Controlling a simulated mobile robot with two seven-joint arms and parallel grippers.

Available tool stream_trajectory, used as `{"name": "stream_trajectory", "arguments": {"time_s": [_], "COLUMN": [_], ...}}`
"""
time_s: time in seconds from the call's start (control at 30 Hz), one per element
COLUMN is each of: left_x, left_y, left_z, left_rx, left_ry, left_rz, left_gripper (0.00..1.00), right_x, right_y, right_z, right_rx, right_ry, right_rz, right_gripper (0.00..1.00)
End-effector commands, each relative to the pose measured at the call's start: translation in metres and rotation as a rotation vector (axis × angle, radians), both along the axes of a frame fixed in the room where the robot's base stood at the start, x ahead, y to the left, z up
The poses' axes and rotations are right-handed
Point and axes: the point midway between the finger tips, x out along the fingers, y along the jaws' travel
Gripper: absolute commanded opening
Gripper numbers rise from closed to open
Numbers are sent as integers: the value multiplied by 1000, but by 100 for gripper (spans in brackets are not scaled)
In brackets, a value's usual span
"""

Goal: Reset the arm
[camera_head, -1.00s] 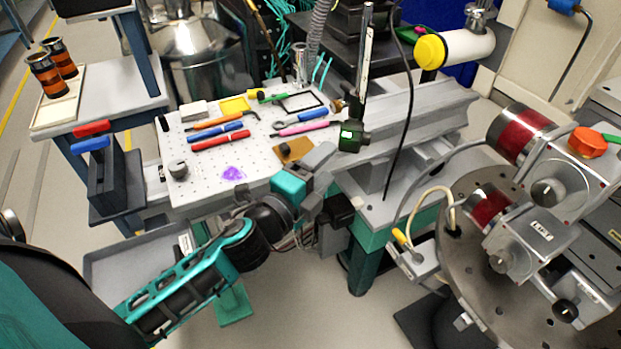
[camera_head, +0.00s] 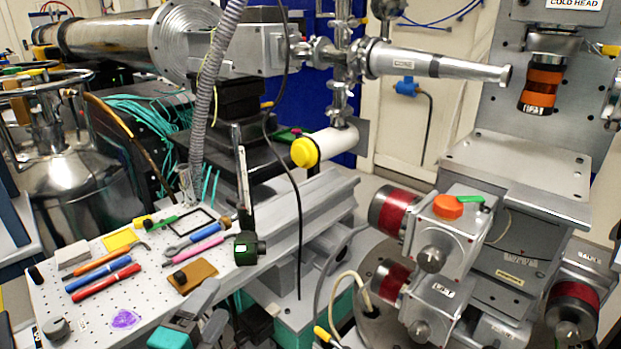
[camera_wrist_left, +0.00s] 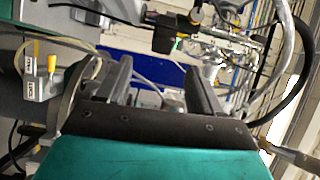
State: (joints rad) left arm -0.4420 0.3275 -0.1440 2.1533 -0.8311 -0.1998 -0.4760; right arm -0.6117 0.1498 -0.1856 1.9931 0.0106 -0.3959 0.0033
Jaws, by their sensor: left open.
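My left gripper (camera_head: 205,308) shows at the bottom of the head view, with a teal body and grey fingers. It is near the front right edge of the white perforated board (camera_head: 77,318), close to the brown pad. In the left wrist view its two dark fingers (camera_wrist_left: 161,78) stand apart with nothing between them. Most of my left arm is below the head picture. My right gripper is in neither view.
The board holds a red marker (camera_head: 106,282), a purple patch (camera_head: 125,318) and other tools. A dark green-black device (camera_head: 245,248) stands by the rail (camera_head: 320,205). Red-banded motor units (camera_head: 397,212) fill the right. An orange-black cylinder (camera_head: 540,85) hangs below the cold head.

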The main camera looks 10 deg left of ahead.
Motion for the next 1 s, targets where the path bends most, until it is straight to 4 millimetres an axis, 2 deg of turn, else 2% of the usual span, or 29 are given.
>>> {"name": "stream_trajectory", "arguments": {"time_s": [0.17,0.3,0.4,0.5,0.67,1.0], "left_x": [-18,-49,-71,-90,-101,-101], "left_y": [-2,-12,-22,-32,-39,-39], "left_z": [-43,-91,-119,-137,-149,-150], "left_rx": [-371,-793,-1048,-1230,-1354,-1356], "left_ry": [210,431,558,644,697,697], "left_rz": [67,183,276,351,405,405], "left_gripper": [66,66,66,66,66,66], "right_x": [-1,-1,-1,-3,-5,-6], "right_y": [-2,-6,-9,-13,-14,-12], "right_z": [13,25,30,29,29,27], "right_rx": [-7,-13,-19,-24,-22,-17], "right_ry": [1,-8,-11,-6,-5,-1], "right_rz": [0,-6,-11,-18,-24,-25], "right_gripper": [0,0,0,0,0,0]}}
